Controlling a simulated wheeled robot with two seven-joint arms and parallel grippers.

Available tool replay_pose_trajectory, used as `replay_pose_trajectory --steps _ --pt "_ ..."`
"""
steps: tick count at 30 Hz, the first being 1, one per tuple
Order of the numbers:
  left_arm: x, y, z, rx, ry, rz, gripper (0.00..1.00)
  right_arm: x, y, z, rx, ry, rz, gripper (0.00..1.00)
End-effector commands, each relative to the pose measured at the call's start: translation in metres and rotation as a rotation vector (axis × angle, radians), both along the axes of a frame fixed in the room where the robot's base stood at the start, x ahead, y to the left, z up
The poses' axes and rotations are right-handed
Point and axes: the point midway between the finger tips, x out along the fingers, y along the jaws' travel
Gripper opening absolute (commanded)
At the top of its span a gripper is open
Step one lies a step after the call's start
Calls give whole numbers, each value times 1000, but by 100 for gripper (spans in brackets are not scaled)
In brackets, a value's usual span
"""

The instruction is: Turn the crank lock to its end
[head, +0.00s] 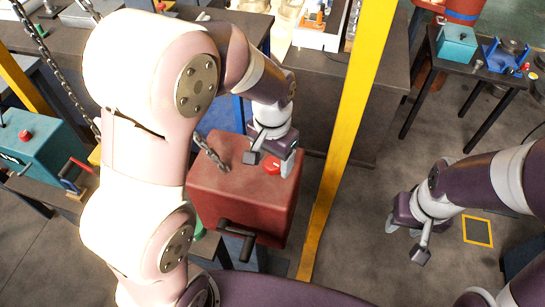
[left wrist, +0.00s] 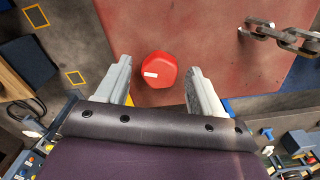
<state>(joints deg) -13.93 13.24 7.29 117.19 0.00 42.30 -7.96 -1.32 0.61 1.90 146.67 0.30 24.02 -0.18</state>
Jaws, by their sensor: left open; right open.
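The red machine box (head: 235,195) stands in the middle of the head view, with a black crank handle (head: 238,236) on its front face. A round red knob (head: 271,169) with a small white mark sits on its top; it looks like the crank lock. My left gripper (head: 270,160) is open just over the knob. In the left wrist view the knob (left wrist: 159,69) shows between the two spread fingers, with a gap on each side. My right gripper (head: 404,243) is open and empty, over the floor at the right.
A chain (head: 212,154) lies at the box's top and also shows in the left wrist view (left wrist: 285,35). A yellow post (head: 345,130) rises just right of the box. A teal machine (head: 40,145) stands at the left. Floor between the post and my right arm is clear.

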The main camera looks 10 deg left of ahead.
Motion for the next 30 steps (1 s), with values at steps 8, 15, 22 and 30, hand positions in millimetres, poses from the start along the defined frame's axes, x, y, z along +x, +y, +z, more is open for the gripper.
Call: replay_pose_trajectory --steps 8,15,22,30 --pt "0 0 -1 0 0 0 48 0 0 0 0 1 0 43" --pt "0 0 -1 0 0 -1 11 0 0 0 0 1 0 43" --pt "0 0 -1 0 0 -37 11 0 0 0 0 0 0 43" --pt "0 0 0 0 0 -201 11 0 0 3 0 0 0 43"
